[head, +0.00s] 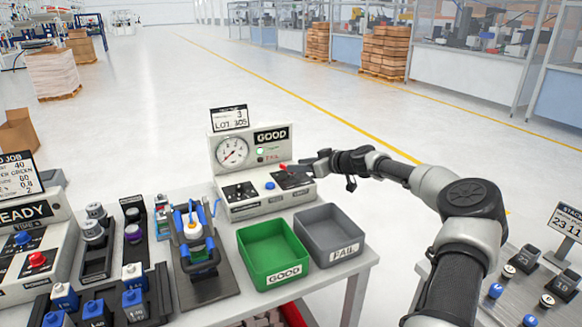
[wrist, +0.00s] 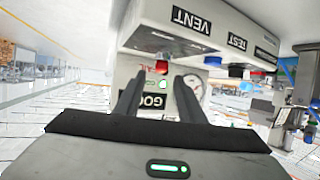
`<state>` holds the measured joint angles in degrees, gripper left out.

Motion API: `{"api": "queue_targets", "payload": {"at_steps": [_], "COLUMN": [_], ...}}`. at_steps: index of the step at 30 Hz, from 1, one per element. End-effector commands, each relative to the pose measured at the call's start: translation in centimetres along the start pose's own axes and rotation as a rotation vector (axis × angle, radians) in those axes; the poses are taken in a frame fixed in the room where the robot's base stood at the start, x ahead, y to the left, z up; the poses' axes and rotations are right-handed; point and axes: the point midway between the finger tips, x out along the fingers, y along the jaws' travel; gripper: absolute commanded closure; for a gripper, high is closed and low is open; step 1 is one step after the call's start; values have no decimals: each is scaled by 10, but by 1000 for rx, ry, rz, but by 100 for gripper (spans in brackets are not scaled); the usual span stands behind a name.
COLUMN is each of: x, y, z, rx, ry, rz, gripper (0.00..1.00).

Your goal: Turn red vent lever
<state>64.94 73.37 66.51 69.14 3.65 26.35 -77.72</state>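The red vent lever (head: 283,167) sits at the right of the sloped panel front on the white test station (head: 245,196). My gripper (head: 316,164) reaches in from the right, close to the lever. In the wrist view, my gripper (wrist: 158,76) has its two fingers apart with nothing between them. I cannot tell whether a finger touches the lever.
A blue button (head: 269,185) and a dark knob area lie left of the lever. A round gauge (head: 233,152) and lit green lamp (head: 261,151) stand behind. The green GOOD bin (head: 273,252) and grey FAIL bin (head: 331,235) stand in front of the station.

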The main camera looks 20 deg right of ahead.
Motion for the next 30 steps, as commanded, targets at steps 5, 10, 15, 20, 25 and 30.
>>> {"api": "queue_targets", "payload": {"at_steps": [5,10,15,20,25,30], "x": [30,42,45,45,45,44], "y": [0,0,0,0,0,0], "z": [0,0,0,0,0,0], "rx": [1,1,1,1,1,1], "ry": [0,0,0,0,0,0], "rz": [0,0,1,0,0,2], "gripper": [64,64,64,66,94,100]}}
